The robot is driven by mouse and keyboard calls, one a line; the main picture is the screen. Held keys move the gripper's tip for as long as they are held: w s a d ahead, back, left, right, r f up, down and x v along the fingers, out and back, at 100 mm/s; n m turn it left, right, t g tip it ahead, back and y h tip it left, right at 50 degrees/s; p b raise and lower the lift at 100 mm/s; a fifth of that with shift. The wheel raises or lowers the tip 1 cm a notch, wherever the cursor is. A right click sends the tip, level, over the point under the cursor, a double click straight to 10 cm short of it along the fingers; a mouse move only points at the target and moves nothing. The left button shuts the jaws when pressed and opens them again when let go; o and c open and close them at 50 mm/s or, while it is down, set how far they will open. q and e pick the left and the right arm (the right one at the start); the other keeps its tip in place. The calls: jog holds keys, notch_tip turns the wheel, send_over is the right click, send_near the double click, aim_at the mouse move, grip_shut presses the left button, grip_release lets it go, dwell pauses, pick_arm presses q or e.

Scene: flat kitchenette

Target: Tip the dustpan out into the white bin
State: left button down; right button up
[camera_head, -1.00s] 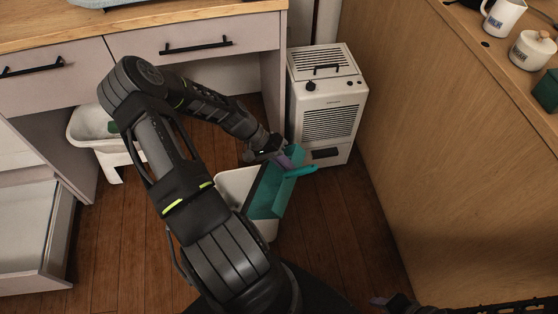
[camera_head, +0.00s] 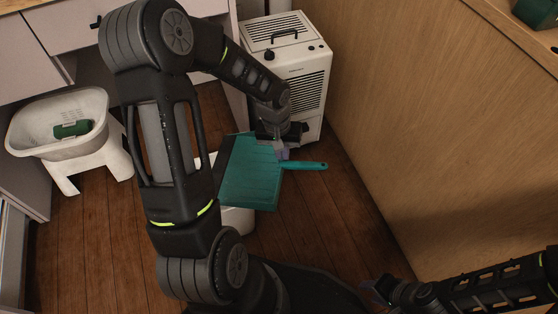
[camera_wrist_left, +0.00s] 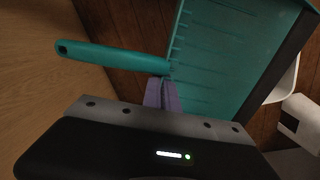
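The teal dustpan (camera_head: 252,182) is held up over the white bin (camera_head: 238,221), with its handle pointing right and its dark lip on the left. It hides most of the bin; only parts of the rim and side show. My left gripper (camera_head: 282,152) is shut on the dustpan where the handle meets the pan. In the left wrist view its purple fingers (camera_wrist_left: 162,93) are together there, beside the dustpan (camera_wrist_left: 215,55). I see no debris on the pan. My right gripper (camera_head: 378,291) is low at the bottom right, dark and too small to read.
A white appliance (camera_head: 305,85) stands close behind the left gripper. A wooden counter panel (camera_head: 400,130) rises at the right. A white tub (camera_head: 60,140) holding a green item (camera_head: 72,129) sits on a white stool at the left. Wooden floor is clear between them.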

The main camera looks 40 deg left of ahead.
pick_arm(q)
jog(key=shift+w+d+f+g+y+b, duration=0.15)
jog(key=shift+d+f+g+y+b, duration=0.2)
jog(key=shift+y+b, duration=0.45)
pick_arm(e)
jog(key=f, duration=0.2)
jog(key=shift+w+d+f, duration=0.35)
jog(key=shift+f, duration=0.05)
pick_arm(q)
jog(key=w+d+r+m, duration=0.1)
jog(key=w+d+r, duration=0.2)
jog(key=r, duration=0.4)
jog(key=w+d+r+m, duration=0.2)
jog(key=w+d+r, duration=0.2)
jog(key=r, duration=0.3)
jog(key=w+d+r+m, duration=0.2)
jog(key=w+d+r, duration=0.1)
jog(key=r, duration=0.4)
jog(key=shift+w+d, duration=0.25)
jog(key=shift+w, duration=0.5)
